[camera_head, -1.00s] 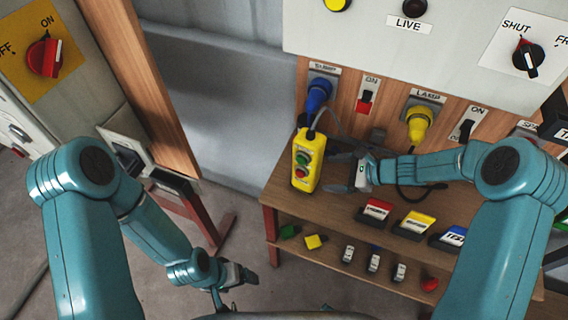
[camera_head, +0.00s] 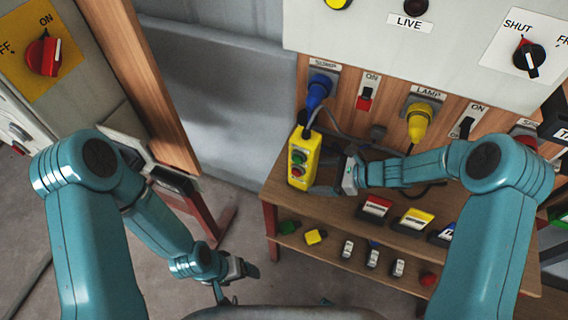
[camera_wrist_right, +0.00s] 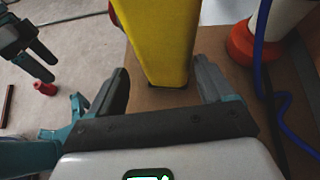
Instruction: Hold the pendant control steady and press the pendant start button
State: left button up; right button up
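The yellow pendant control (camera_head: 305,160) is upright at the left end of the wooden bench, with a green button (camera_head: 298,157) above a red button (camera_head: 296,171) on its face. A cable leaves its top. My right gripper (camera_head: 326,180) is at the pendant's lower right. In the right wrist view, the pendant's lower end (camera_wrist_right: 165,45) lies between the open fingers (camera_wrist_right: 165,88), with gaps on both sides. Whether it rests on the bench is unclear. My left gripper (camera_head: 238,276) is low, left of the bench, with its fingers apart and empty.
Behind the pendant, a blue plug (camera_head: 318,92) and a yellow plug (camera_head: 418,122) sit in wall sockets, with loose cables nearby. Labelled blocks (camera_head: 413,222) stand along the bench's front right. A lower shelf (camera_head: 330,262) holds small items. Open floor lies left of the bench.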

aim_at(288, 179)
jog(key=shift+s+a+r, duration=0.25)
jog(key=shift+s+a, duration=0.35)
jog(key=shift+a, duration=0.05)
jog(key=b+x, duration=0.4)
jog(key=x, duration=0.4)
jog(key=shift+a+f+b, duration=0.1)
jog(key=shift+f+b, duration=0.2)
jog(key=shift+b, duration=0.05)
jog(key=shift+w+a+f, duration=0.2)
jog(key=shift+w+a, duration=0.1)
jog(key=shift+a+b, duration=0.2)
jog(key=shift+b, duration=0.1)
pick_arm(q)
jog(key=f, duration=0.5)
jog(key=shift+s, duration=0.3)
pick_arm(e)
jog(key=shift+a+r, duration=0.1)
jog(key=shift+a, duration=0.05)
jog(key=shift+w, duration=0.1)
jog(key=c, duration=0.6)
pick_arm(q)
grip_shut()
pick_arm(e)
jog(key=shift+o, duration=0.3)
